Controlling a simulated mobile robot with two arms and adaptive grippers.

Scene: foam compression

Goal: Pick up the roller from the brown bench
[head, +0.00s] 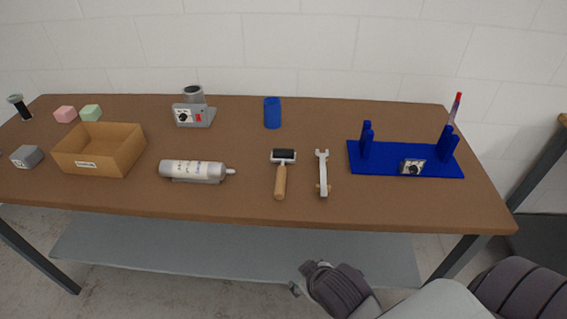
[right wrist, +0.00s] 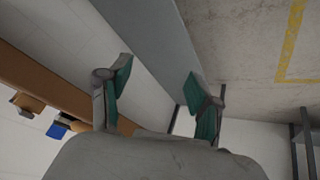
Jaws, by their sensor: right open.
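The roller (head: 281,172) lies on the brown bench (head: 230,204), near the middle of its front half. It has a black cylinder at the far end and a wooden handle pointing to the front edge. My right gripper (head: 297,285) is in front of the bench, below and apart from the roller. In the right wrist view its two green-padded fingers (right wrist: 158,85) are spread apart with nothing between them. My left gripper is not in view.
A wrench (head: 322,175) lies close to the right of the roller, and a grey-white cylinder (head: 192,170) lies to its left. A blue cup (head: 272,112) stands behind. A blue stand (head: 435,170) is farther right, and a cardboard box (head: 120,153) farther left. A grey shelf (head: 180,250) is below.

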